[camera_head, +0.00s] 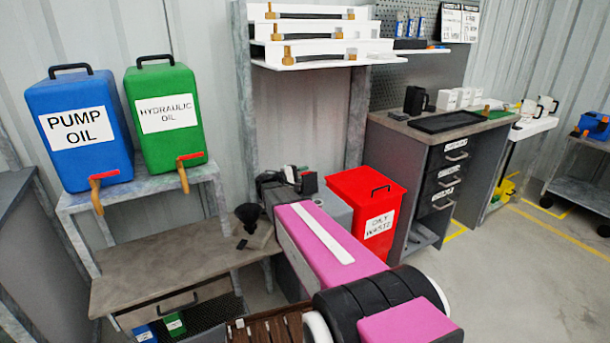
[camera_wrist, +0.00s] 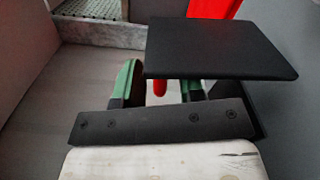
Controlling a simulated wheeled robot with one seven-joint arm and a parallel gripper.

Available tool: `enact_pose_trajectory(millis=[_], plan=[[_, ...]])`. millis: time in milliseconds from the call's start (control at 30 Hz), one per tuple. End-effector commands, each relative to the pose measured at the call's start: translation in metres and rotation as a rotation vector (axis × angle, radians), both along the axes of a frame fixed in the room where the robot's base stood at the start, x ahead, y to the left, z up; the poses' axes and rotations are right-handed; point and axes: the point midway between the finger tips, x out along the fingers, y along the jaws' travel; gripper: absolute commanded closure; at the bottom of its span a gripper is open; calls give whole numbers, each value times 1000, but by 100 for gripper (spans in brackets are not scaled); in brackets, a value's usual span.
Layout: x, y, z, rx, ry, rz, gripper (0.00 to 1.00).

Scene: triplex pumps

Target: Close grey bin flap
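My gripper (camera_wrist: 160,90) shows in the wrist view with its green and black fingers apart and a small red piece visible between them. A flat black panel (camera_wrist: 222,48), which looks like a flap, lies across the right finger and hides part of it. I cannot tell whether they touch. In the head view, my gripper (camera_head: 290,178) is at the end of my pink arm, beside the workbench. A light grey surface (camera_head: 338,212) shows between my arm and the red bin. It may be the grey bin; my arm hides most of it.
The red oily waste bin (camera_head: 375,190) stands just right of my gripper. A low bench (camera_head: 165,262) with a black funnel-like object (camera_head: 248,217) is on the left. Blue (camera_head: 82,135) and green (camera_head: 165,105) oil containers stand above it. The floor (camera_head: 530,270) on the right is clear.

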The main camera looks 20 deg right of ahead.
Motion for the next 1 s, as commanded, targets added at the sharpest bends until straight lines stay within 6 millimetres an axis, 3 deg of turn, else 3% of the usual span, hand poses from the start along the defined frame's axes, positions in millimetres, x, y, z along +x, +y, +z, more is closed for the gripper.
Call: enact_pose_trajectory(millis=[367,500,1000], plan=[[1,-5,0,0,0,1,64],[1,-5,0,-1,0,1,100],[0,-5,3,-5,-6,1,100]])
